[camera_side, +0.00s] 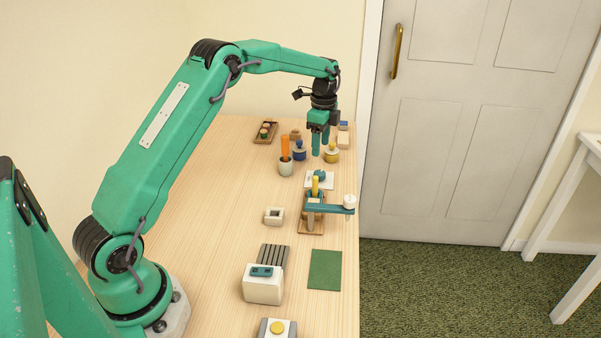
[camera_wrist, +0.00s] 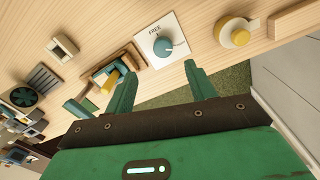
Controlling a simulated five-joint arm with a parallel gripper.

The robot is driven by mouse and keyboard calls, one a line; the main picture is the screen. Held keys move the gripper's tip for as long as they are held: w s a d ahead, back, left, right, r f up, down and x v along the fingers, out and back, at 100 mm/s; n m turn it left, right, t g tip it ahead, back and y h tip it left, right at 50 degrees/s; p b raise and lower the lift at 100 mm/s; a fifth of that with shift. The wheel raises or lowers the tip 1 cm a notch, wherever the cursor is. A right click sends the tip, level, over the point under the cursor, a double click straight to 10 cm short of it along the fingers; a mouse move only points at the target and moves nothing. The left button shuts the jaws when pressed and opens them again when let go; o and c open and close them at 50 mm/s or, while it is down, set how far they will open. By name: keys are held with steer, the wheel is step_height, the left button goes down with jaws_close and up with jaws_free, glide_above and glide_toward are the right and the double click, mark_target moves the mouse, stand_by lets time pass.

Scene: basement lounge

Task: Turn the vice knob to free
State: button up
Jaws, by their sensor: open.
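The knob (camera_side: 320,175) is a small teal dial on a white plate (camera_side: 326,185) near the table's right edge. In the wrist view the teal knob (camera_wrist: 163,47) sits on its white plate (camera_wrist: 143,38), with the word FREE printed by one side. Its pointer's exact direction is hard to tell. My gripper (camera_side: 320,152) is open and empty, pointing down above the table, beyond the knob in the side view. In the wrist view my gripper (camera_wrist: 157,74) has its fingers apart, with the knob ahead of the gap.
A wooden-based device (camera_side: 311,226) with a yellow handle (camera_side: 315,186) and a teal arm (camera_side: 325,209) stands in front of the knob plate. The table's left side is clear.

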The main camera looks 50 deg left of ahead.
mark_target(319, 172)
steer(key=shift+w+a+f, duration=0.15)
steer(key=shift+f, duration=0.25)
steer(key=shift+w+a+f, duration=0.1)
steer(key=shift+a+f, duration=0.05)
steer(key=shift+f, duration=0.2)
steer(key=shift+s+d+f, duration=0.1)
steer(key=shift+f, duration=1.85)
steer(key=shift+s+d+f, duration=0.1)
steer(key=shift+f, duration=1.85)
steer(key=c, duration=1)
